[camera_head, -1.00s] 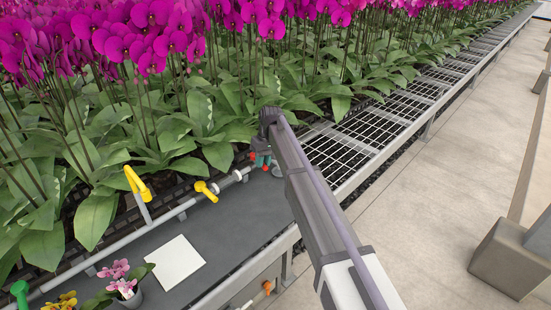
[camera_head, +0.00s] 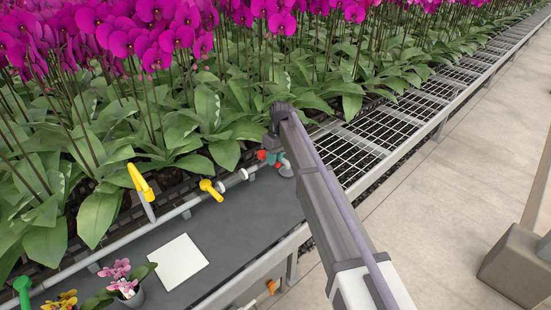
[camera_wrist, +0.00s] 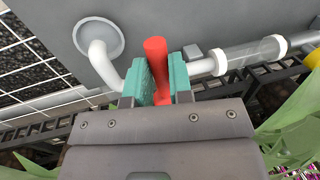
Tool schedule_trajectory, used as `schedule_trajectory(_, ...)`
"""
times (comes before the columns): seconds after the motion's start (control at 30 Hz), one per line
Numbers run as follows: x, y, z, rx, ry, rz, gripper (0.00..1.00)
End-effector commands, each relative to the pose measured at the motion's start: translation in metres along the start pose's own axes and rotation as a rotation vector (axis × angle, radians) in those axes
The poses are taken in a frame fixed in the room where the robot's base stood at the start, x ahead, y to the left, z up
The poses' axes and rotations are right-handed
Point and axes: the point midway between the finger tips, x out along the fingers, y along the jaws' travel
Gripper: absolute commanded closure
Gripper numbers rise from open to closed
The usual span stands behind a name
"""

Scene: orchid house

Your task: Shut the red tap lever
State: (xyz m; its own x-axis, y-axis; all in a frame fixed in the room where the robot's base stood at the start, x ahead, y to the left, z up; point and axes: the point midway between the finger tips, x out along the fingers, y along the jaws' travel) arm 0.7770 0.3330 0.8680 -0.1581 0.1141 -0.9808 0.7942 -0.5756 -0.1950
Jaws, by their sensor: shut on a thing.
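The red tap lever (camera_wrist: 158,62) stands between the teal jaws of my gripper (camera_wrist: 160,83) in the wrist view. The jaws are shut on it, and its rounded end sticks out past them. The tap body is largely hidden behind the jaws. A white pipe elbow (camera_wrist: 103,66) runs from the tap to a round flange (camera_wrist: 98,36). In the head view, a bit of the red lever (camera_head: 262,155) shows beside the teal jaws of my gripper (camera_head: 272,158), at the right end of the bench pipe.
A yellow lever (camera_head: 211,189) and a larger yellow handle (camera_head: 141,181) sit along the pipe to the left. A green knob (camera_head: 21,287) is at far left. A white sheet (camera_head: 178,262) and a small potted orchid (camera_head: 124,285) are on the grey bench. Leaves crowd behind; an orange valve (camera_head: 271,287) is below.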

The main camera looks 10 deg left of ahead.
Motion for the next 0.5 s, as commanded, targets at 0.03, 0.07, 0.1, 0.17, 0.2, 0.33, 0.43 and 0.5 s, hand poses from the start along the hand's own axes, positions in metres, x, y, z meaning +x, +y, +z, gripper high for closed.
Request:
schedule_trajectory(0.03,-0.0004,0.0008,-0.0005,-0.003,0.0,0.001,0.79)
schedule_trajectory(0.07,-0.0004,0.0008,-0.0005,-0.003,0.0,0.001,0.76)
schedule_trajectory(0.1,-0.0004,0.0008,-0.0005,-0.002,0.0,0.001,0.72)
schedule_trajectory(0.17,-0.0004,0.0007,-0.0004,-0.002,0.0,0.001,0.66)
schedule_trajectory(0.2,-0.0003,0.0006,-0.0003,-0.002,0.0,0.001,0.63)
schedule_trajectory(0.33,-0.0003,0.0005,-0.0003,-0.001,0.0,0.0,0.55)
schedule_trajectory(0.43,-0.0002,0.0004,-0.0002,0.0,0.0,0.0,0.55)
schedule_trajectory(0.5,-0.0008,0.0003,-0.0002,0.0,0.0,0.0,0.55)
